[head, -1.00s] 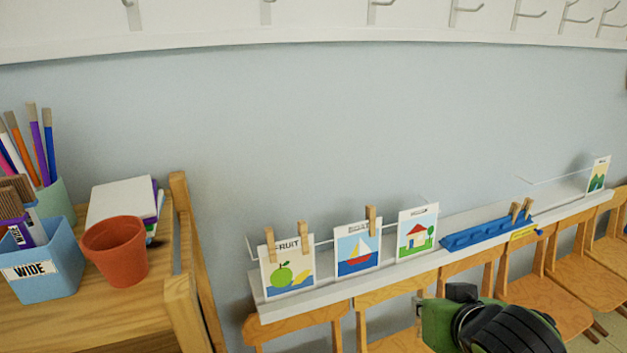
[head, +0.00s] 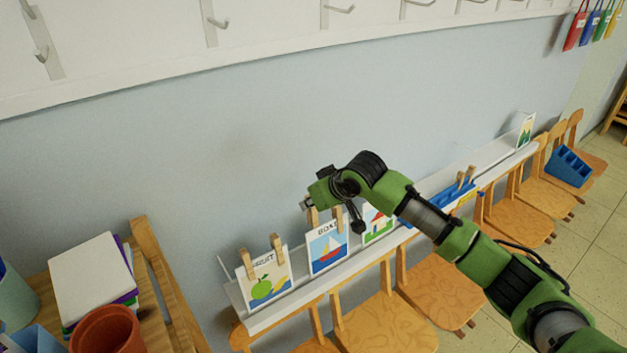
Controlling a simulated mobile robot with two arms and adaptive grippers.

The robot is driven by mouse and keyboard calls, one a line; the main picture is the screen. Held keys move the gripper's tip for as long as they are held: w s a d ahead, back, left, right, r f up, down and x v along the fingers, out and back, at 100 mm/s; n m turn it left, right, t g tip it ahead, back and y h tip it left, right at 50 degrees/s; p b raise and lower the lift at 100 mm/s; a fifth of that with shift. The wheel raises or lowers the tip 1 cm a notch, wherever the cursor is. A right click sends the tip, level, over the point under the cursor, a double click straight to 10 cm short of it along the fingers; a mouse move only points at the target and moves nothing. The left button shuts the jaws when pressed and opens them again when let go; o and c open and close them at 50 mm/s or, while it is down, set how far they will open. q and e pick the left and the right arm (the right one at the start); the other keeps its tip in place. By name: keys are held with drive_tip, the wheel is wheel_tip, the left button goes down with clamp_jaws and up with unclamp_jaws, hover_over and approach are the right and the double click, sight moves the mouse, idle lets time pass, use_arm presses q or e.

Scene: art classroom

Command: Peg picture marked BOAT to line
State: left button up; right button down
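The picture marked BOAT (head: 327,256), a white card with a red and white sailboat, stands on the white ledge along the wall. A wooden peg (head: 313,218) is at its top left and another peg (head: 341,219) at its top right. My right gripper (head: 308,203) is at the card's top edge, close above the left peg. Its fingers are small and partly hidden, so I cannot tell whether they grip that peg. The line is largely hidden there by the gripper. My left gripper is out of view.
The FRUIT card (head: 264,282) with two pegs stands left of BOAT. The house card (head: 376,223) is partly behind my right arm. Chairs (head: 385,322) line the ledge. A terracotta pot (head: 107,331) stands lower left.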

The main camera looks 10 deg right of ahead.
drive_tip(key=shift+w+d+f+b, duration=0.1)
drive_tip(key=shift+w+f+b, duration=0.35)
drive_tip(key=shift+f+b, duration=0.4)
drive_tip(key=shift+w+d+f+b, duration=0.1)
drive_tip(key=shift+w+f+b, duration=0.4)
drive_tip(key=shift+f, duration=0.65)
drive_tip(key=shift+w+d+f+b, duration=0.1)
drive_tip(key=shift+w+f+b, duration=0.3)
drive_tip(key=shift+f+b, duration=0.5)
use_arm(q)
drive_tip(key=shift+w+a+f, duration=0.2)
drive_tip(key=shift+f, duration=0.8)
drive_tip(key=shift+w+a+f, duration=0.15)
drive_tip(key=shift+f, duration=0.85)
use_arm(e)
drive_tip(key=shift+s+f, duration=0.2)
drive_tip(key=shift+f, duration=1.5)
drive_tip(key=c, duration=2)
unclamp_jaws()
